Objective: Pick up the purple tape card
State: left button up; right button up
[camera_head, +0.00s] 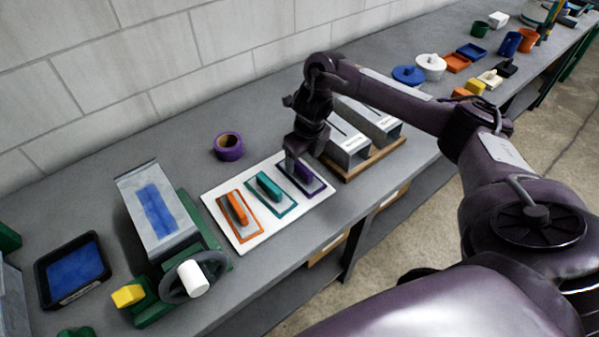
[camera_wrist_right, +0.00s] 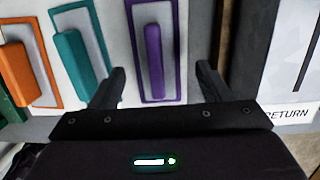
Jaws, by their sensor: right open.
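The purple tape card (camera_head: 306,174) lies at the right end of a white board (camera_head: 240,246), a raised purple bar on a grey plate with a purple border. In the right wrist view the purple card (camera_wrist_right: 153,62) is upright in the picture, between my two fingers. My right gripper (camera_wrist_right: 160,70) is open and empty, with one finger on each side of the card. In the head view my right gripper (camera_head: 295,164) hangs over the board and hides part of the card. My left gripper is not in view.
A teal card (camera_head: 268,188) and an orange card (camera_head: 238,208) lie left of the purple one. A purple tape roll (camera_head: 228,147) stands behind the board. Grey bins in a wooden tray (camera_head: 375,158) stand close on the right. A crank machine (camera_head: 160,215) stands left.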

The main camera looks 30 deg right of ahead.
aim_at(300, 165)
jog(key=f, duration=0.1)
jog(key=f+p, duration=0.1)
jog(key=f, duration=0.1)
jog(key=shift+w+a+f+p, duration=0.3)
jog(key=shift+a+f, duration=0.05)
jog(key=shift+f, duration=0.3)
jog(key=c, duration=0.6)
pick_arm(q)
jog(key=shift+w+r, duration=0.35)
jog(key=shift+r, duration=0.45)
pick_arm(e)
jog(key=c, duration=0.5)
